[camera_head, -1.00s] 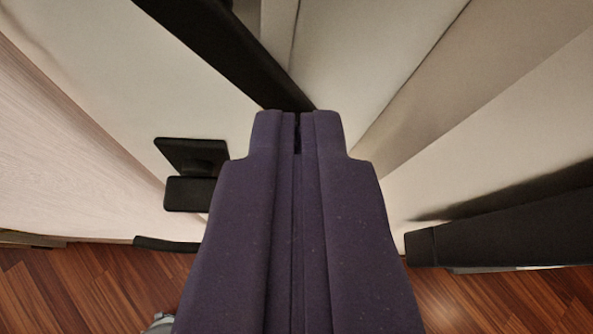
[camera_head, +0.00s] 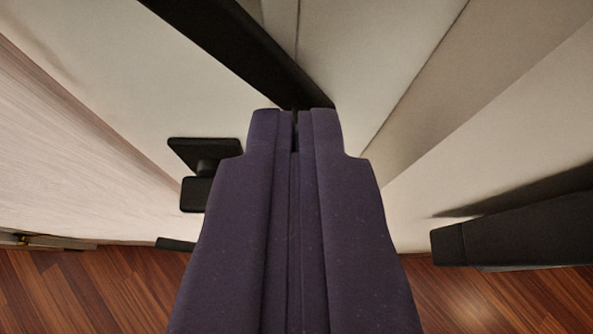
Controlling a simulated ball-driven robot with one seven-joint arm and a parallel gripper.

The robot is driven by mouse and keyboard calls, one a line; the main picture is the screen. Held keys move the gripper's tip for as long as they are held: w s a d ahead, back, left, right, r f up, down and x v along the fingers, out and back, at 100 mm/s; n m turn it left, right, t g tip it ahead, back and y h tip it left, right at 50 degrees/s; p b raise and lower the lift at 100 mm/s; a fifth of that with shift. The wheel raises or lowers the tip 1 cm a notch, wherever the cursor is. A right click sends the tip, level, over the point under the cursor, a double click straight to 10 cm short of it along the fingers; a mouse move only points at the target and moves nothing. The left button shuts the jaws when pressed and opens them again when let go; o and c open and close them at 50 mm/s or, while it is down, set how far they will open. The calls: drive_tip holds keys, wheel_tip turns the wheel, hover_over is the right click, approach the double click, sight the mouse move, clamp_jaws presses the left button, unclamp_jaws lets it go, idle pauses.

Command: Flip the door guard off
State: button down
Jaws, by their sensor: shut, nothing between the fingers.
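My gripper (camera_head: 296,112) is purple, in the middle of the view. Its two fingers are closed together with nothing between them. A long black bar (camera_head: 235,45), which looks like the door guard's arm, slants from the top left down to my fingertips. Its lower end shows just beyond and to the right of the tips; I cannot tell whether they touch. A black plate with a knob-like piece (camera_head: 205,165) sits on the pale surface left of my fingers, partly hidden by the gripper. I cannot tell whether it belongs to the guard.
A dark bar-like piece (camera_head: 515,228) juts in from the right, with a shadow above it. Pale panels (camera_head: 370,50) fill the top and right. A light wood-grain panel (camera_head: 60,150) is at the left. Reddish wooden floor (camera_head: 110,290) shows below.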

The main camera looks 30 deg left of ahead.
drive_tip(key=shift+s+a+m+y+p, duration=0.1)
drive_tip(key=shift+m+y+p, duration=0.3)
drive_tip(key=shift+p, duration=0.5)
drive_tip(key=shift+s+a+f+m+g+y+p, duration=0.4)
drive_tip(key=shift+f+m+g+y+p, duration=0.25)
drive_tip(key=shift+p, duration=0.25)
drive_tip(key=shift+a, duration=0.1)
drive_tip(key=shift+r, duration=0.1)
idle(1.4)
